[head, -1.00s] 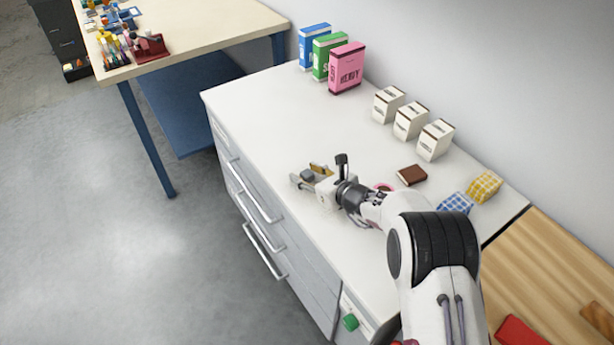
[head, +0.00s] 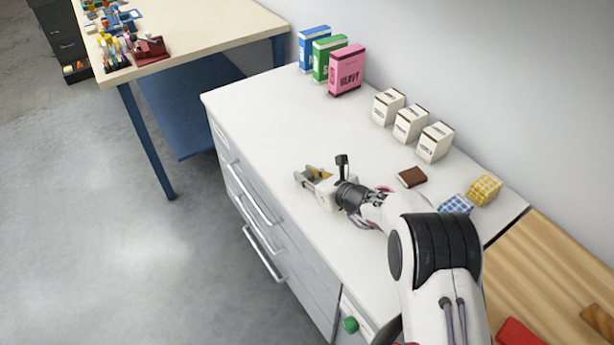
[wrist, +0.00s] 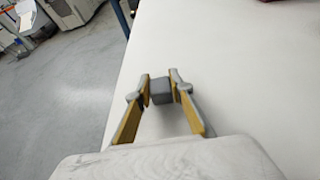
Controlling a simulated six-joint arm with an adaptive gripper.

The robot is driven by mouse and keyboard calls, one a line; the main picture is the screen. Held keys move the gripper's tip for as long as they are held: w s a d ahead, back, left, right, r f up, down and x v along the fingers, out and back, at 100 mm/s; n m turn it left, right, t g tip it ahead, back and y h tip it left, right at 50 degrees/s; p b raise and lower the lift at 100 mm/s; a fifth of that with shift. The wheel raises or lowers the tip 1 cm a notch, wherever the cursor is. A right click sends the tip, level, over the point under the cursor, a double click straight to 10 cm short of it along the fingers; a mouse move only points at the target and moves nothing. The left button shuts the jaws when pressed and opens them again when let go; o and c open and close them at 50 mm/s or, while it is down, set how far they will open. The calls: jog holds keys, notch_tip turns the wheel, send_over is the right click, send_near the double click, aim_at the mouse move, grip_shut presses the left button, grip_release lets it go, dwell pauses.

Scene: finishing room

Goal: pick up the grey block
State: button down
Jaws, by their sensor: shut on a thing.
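The grey block (wrist: 160,91) is between my gripper's two yellow-lined fingers in the wrist view. My gripper (wrist: 160,90) is shut on it, with one finger on each side. In the head view my gripper (head: 312,176) is over the white counter, near its left edge. The block is small and hard to make out there between the fingers. I cannot tell whether it still touches the counter.
Blue, green and pink boxes (head: 347,70) stand at the back of the white counter (head: 270,125). Three white cartons (head: 410,124), a brown block (head: 412,177), and blue and yellow checked blocks (head: 485,189) are along the wall side. The counter beyond my gripper is clear.

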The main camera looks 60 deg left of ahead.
aim_at(307, 174)
jog(key=shift+r, duration=4.7)
